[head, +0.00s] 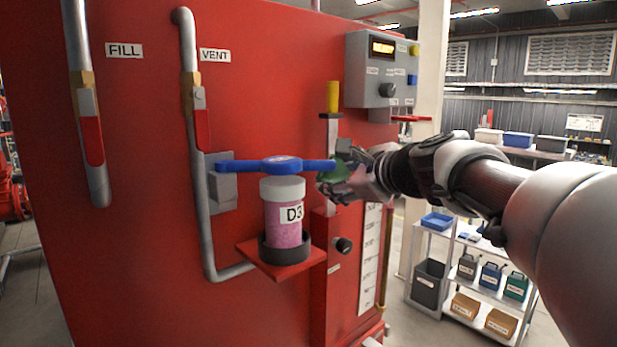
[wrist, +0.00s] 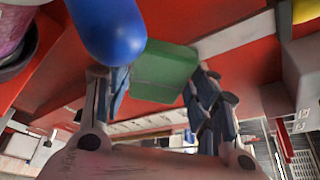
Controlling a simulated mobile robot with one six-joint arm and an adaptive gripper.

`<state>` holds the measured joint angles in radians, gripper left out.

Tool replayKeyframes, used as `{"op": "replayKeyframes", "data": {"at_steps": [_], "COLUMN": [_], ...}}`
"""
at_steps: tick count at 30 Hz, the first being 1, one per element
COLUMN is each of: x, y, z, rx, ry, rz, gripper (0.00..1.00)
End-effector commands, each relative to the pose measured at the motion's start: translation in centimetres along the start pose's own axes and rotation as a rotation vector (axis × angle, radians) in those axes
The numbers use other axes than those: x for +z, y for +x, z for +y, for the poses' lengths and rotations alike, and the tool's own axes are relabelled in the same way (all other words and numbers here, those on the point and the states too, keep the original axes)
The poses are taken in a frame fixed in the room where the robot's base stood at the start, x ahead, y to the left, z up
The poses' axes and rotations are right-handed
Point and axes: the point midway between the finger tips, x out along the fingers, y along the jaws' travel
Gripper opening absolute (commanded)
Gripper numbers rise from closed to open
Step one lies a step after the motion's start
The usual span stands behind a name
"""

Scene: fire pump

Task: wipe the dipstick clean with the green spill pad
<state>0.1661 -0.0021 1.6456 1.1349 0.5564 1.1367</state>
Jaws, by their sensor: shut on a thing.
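The dipstick (head: 333,98) stands upright on the red tank, with a yellow handle, a dark collar and a pale flat length below. My gripper (head: 338,178) is at this pale length, below the handle, and hides part of it. My gripper (wrist: 158,84) is shut on the green spill pad (wrist: 165,70), whose front edge sticks out past the fingers. Only a little of the pad (head: 337,169) shows in the head view. A pale strip (wrist: 236,36) beside the pad in the wrist view looks like the dipstick. I cannot tell whether the pad touches it.
A blue valve handle (head: 277,164) sits close left of my gripper, above a pink jar marked D3 (head: 284,229) on a red shelf. A grey control box (head: 383,70) is above right. A white cart (head: 470,285) with bins and cans stands at the lower right.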

Motion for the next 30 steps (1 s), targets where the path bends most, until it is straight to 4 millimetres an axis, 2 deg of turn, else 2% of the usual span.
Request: {"op": "replayKeyframes", "data": {"at_steps": [30], "x": [3.0], "y": [-1.2], "z": [-2.9], "rx": [0.000], "ry": [0.000], "rz": [-0.002], "gripper": [0.34]}}
